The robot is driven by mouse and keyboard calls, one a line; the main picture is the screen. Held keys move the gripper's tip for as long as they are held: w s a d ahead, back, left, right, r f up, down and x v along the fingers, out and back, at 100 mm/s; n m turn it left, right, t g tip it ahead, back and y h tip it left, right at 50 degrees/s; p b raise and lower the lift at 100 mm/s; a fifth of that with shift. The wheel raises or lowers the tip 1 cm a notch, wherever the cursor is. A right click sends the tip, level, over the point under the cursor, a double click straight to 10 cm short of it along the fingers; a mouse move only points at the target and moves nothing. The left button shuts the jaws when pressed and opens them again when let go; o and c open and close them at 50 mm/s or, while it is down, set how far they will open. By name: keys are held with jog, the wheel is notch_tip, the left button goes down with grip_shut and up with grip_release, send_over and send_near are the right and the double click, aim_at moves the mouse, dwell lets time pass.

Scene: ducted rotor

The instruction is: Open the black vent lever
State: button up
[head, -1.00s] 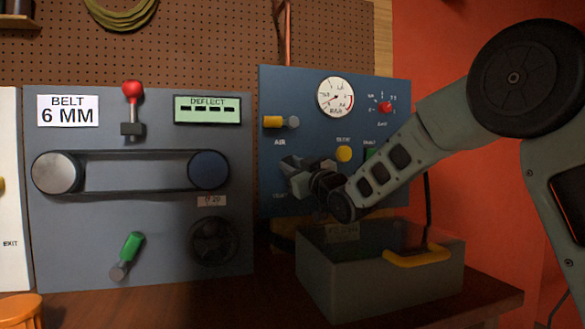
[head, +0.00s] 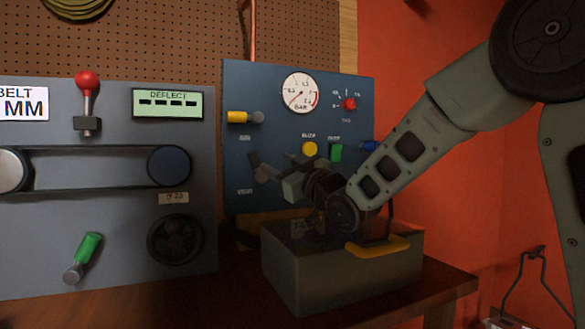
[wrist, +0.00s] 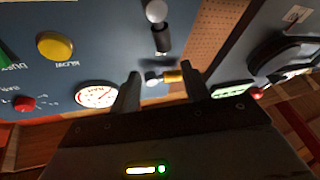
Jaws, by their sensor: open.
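The black vent lever (head: 254,161) stands on the blue panel above the VENT label in the head view, its handle up and a little left from a grey pivot. In the wrist view, which looks upside down, the black vent lever (wrist: 163,38) hangs below its silver pivot, clear of the fingers. My gripper (head: 281,172) is open and empty, just right of the lever in the head view and partly hiding that area. In the wrist view my gripper (wrist: 160,72) has its fingers apart, with the yellow air lever seen between them.
The yellow air lever (head: 239,117) points left above the vent lever. A yellow button (head: 309,149), green switch (head: 336,152), gauge (head: 301,92) and red knob (head: 349,104) share the panel. A grey box (head: 340,270) stands below my arm. The belt panel (head: 120,225) is at left.

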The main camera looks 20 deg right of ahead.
aim_at(256, 163)
jog(key=shift+s+d, duration=0.25)
jog(key=shift+s, duration=0.45)
jog(key=shift+s+d, duration=0.25)
jog(key=shift+s, duration=0.5)
jog(key=shift+s+d, duration=0.25)
jog(key=shift+s, duration=0.45)
jog(key=shift+r, duration=0.1)
jog(key=c, duration=0.8)
jog(key=shift+w+a+r+n+p, duration=0.15)
jog(key=shift+n+p, duration=0.15)
jog(key=shift+p, duration=0.3)
grip_shut()
jog(key=w+a+n+g+p, duration=0.6)
jog(key=w+n+p, duration=0.4)
jog(key=n+p, duration=0.8)
jog(key=shift+w+n+y+p, duration=0.3)
jog(key=shift+w+n+p, duration=0.1)
jog(key=shift+p, duration=5.2)
